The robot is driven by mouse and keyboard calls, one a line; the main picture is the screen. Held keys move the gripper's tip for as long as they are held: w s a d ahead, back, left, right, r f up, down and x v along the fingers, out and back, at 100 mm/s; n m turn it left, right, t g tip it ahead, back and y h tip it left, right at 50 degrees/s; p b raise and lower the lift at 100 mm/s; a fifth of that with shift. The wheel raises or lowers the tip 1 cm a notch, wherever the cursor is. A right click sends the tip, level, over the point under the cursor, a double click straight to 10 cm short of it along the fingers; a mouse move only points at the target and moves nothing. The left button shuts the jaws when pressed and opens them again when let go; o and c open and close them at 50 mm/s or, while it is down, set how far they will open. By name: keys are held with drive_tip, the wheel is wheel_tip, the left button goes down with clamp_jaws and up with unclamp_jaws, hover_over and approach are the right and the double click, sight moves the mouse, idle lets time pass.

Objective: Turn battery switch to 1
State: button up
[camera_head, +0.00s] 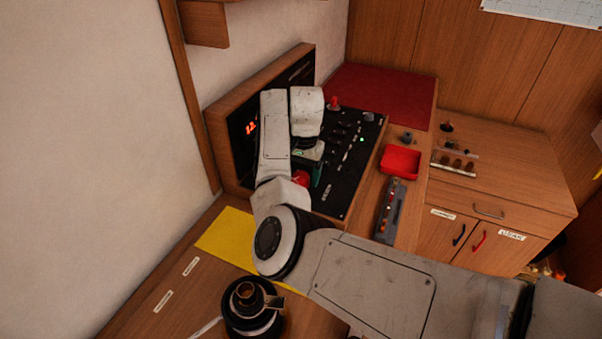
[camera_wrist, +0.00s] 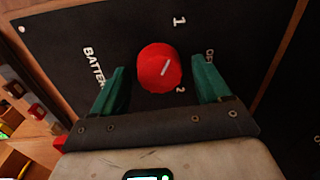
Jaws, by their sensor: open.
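The battery switch is a round red knob (camera_wrist: 158,66) on a black panel marked BATTERY, in the wrist view. The mark 1 (camera_wrist: 179,21) is above the knob, 2 (camera_wrist: 180,90) is below right, and OFF (camera_wrist: 209,54) is at the right. My gripper (camera_wrist: 163,77) is open, its green fingers on either side of the knob with visible gaps. In the head view, the red knob (camera_head: 300,178) is partly hidden by my arm, and my gripper (camera_head: 318,172) is beside it.
The black panel (camera_head: 345,190) carries several small switches and a green light. A red tray (camera_head: 401,161) and a grey strip (camera_head: 390,210) lie to its right. A wooden-framed display (camera_head: 240,130) rises at the left. A yellow mat (camera_head: 222,236) lies in front.

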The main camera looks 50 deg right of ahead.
sight(303, 176)
drive_tip(key=shift+r, duration=0.1)
wheel_tip(303, 176, up, 11)
drive_tip(key=b, duration=0.1)
drive_tip(key=shift+s+d+f, duration=0.15)
drive_tip(key=shift+s+f, duration=0.05)
drive_tip(key=shift+s, duration=0.1)
idle(0.7)
